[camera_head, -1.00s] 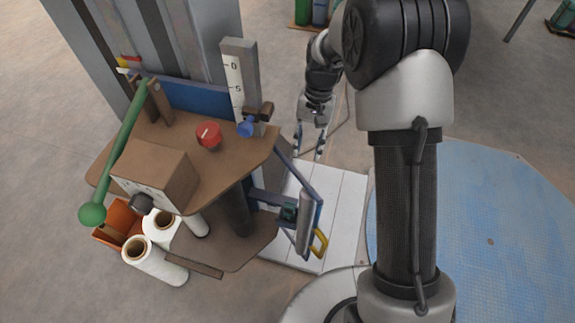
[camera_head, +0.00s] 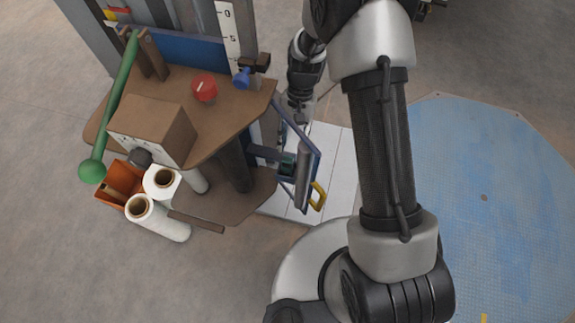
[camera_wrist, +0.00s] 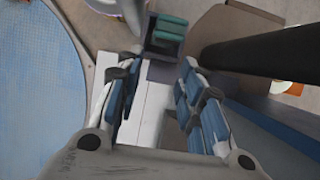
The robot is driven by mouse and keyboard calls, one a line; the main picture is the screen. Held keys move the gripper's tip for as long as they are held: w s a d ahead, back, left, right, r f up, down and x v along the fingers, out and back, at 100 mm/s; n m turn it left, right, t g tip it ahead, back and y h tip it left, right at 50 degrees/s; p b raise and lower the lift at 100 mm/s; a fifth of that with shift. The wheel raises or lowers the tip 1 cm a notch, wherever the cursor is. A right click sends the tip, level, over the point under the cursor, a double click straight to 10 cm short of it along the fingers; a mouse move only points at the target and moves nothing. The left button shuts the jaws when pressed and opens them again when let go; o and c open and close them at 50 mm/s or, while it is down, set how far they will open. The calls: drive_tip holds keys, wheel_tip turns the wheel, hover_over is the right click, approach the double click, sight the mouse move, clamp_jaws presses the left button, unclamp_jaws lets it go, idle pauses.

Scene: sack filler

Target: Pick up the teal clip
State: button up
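The teal clip (camera_head: 287,164) is a small blocky thing on the blue-grey frame beside the brown table, behind a grey cylinder. In the wrist view the teal clip (camera_wrist: 167,30) shows at the top, beyond my fingertips. My gripper (camera_wrist: 160,72) is open, its two blue-padded fingers apart with nothing between them. In the head view my gripper (camera_head: 297,108) points down behind the frame, and its fingertips are hidden there.
The blue-grey frame (camera_head: 301,133) and a yellow handle (camera_head: 318,196) are close to the clip. The brown table (camera_head: 240,103) with a red knob (camera_head: 204,88) stands left. A white slatted platform (camera_head: 335,150) lies below. A dark post (camera_wrist: 255,48) crosses the wrist view's right.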

sight(289, 158)
drive_tip(key=shift+s+a, duration=0.15)
drive_tip(key=shift+s, duration=0.3)
drive_tip(key=shift+s+a+f+b, duration=0.2)
drive_tip(key=shift+s+f+b, duration=0.1)
drive_tip(key=shift+s+f, duration=0.25)
drive_tip(key=shift+s+a+f+b, duration=0.25)
drive_tip(key=shift+s+f, duration=0.15)
drive_tip(key=shift+s, duration=0.3)
drive_tip(key=shift+s+a+f+b, duration=0.2)
drive_tip(key=shift+s+f+b, duration=0.1)
drive_tip(key=shift+s+f, duration=0.25)
drive_tip(key=shift+r, duration=0.15)
drive_tip(key=c, duration=0.8)
